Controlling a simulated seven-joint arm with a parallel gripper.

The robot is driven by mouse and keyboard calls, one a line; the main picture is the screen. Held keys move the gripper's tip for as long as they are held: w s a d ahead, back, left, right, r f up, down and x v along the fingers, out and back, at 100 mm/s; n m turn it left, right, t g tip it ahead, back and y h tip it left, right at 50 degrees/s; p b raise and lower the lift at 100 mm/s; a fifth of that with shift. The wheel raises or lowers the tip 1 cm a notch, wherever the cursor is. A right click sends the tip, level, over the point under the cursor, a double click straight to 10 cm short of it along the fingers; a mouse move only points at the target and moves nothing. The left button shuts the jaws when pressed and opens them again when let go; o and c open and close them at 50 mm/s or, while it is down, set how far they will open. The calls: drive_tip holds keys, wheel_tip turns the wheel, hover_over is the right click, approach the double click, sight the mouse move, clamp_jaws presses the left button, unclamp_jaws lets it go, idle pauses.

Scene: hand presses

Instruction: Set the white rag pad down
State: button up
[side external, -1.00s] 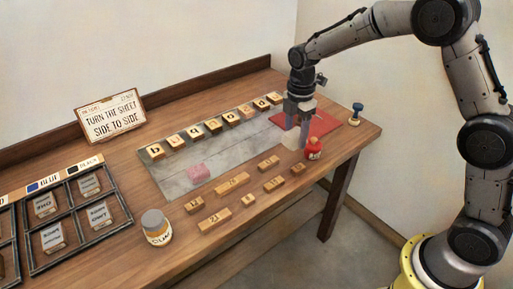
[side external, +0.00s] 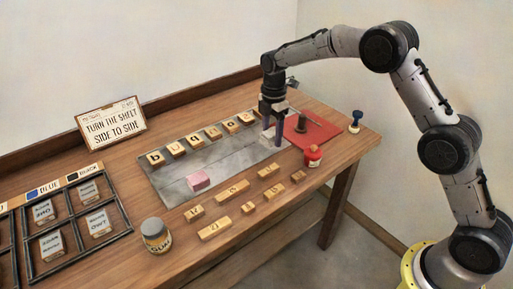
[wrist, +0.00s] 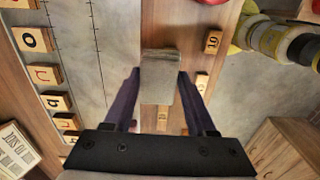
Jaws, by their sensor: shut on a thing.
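The white rag pad (wrist: 161,82) is a pale grey-white block between my fingers in the wrist view. My gripper (wrist: 159,76) is shut on it, one finger on each side. In the side external view my gripper (side external: 270,124) points down over the right end of the grey slab (side external: 228,164), with the pad (side external: 268,140) low at its fingertips. I cannot tell whether the pad touches the slab. Part of the pad is hidden by the fingers.
A red mat (side external: 318,134) with a dark upright piece (side external: 301,123) lies just right. Letter blocks (side external: 193,141) line the slab's back edge. A pink block (side external: 198,180) sits on the slab.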

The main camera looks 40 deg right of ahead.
hover_over(256, 155)
drive_tip(key=f, duration=0.6)
drive_tip(key=shift+s+d, duration=0.1)
drive_tip(key=shift+s, duration=0.25)
drive_tip(key=shift+w+f, duration=0.2)
drive_tip(key=shift+f, duration=0.7)
drive_tip(key=shift+w+f, duration=0.15)
drive_tip(key=shift+f, duration=0.7)
drive_tip(key=shift+f, duration=0.15)
drive_tip(key=o, duration=1.4)
drive_tip(key=shift+f, duration=0.1)
drive_tip(key=shift+c, duration=0.2)
